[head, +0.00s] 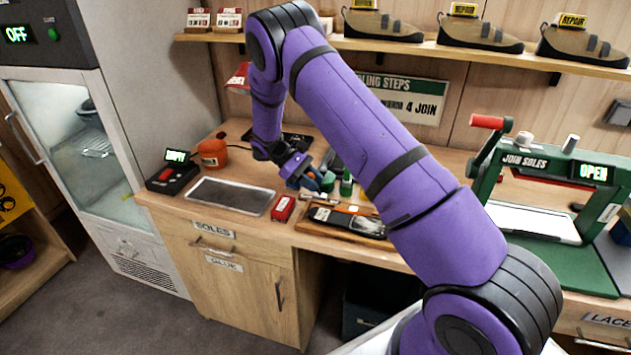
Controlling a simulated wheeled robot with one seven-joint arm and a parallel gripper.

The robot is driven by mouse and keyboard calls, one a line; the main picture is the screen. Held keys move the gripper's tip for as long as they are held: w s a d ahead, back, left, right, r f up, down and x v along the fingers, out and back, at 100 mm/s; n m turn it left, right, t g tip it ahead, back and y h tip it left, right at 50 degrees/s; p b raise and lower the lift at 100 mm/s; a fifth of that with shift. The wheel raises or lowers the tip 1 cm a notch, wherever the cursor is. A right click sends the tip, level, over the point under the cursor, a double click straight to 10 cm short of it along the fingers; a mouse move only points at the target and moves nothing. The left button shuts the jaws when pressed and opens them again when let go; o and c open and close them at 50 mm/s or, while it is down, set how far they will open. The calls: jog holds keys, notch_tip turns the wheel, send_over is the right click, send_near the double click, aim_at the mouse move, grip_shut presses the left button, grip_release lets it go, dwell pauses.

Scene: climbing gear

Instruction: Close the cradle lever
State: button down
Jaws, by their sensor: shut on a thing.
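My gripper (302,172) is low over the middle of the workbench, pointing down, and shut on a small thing. Blue and orange parts show at its fingertips. I cannot tell whether they belong to the held thing or to the cradle lever, and no cradle is clearly made out there. At the right of the bench stands a green press (545,168) marked JOIN SOLES, with a display reading OPEN. Its red-handled lever (487,122) is raised at the upper left. My gripper is well to the left of this press.
Near my gripper are green bottles (346,183), a red box (283,208) and a wooden tray (345,224) with tools. A dark flat mat (231,196) and an orange pot (213,152) are left of it. My arm crosses in front of the bench's middle. Shoes (383,25) line the shelf above.

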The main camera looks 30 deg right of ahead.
jog(key=shift+w+h, duration=0.1)
jog(key=shift+h, duration=0.2)
dwell(0.4)
jog(key=c, duration=1)
grip_release()
jog(key=shift+a, duration=0.15)
jog(key=v, duration=1)
jog(key=shift+w+a, duration=0.1)
jog(key=shift+w, duration=0.3)
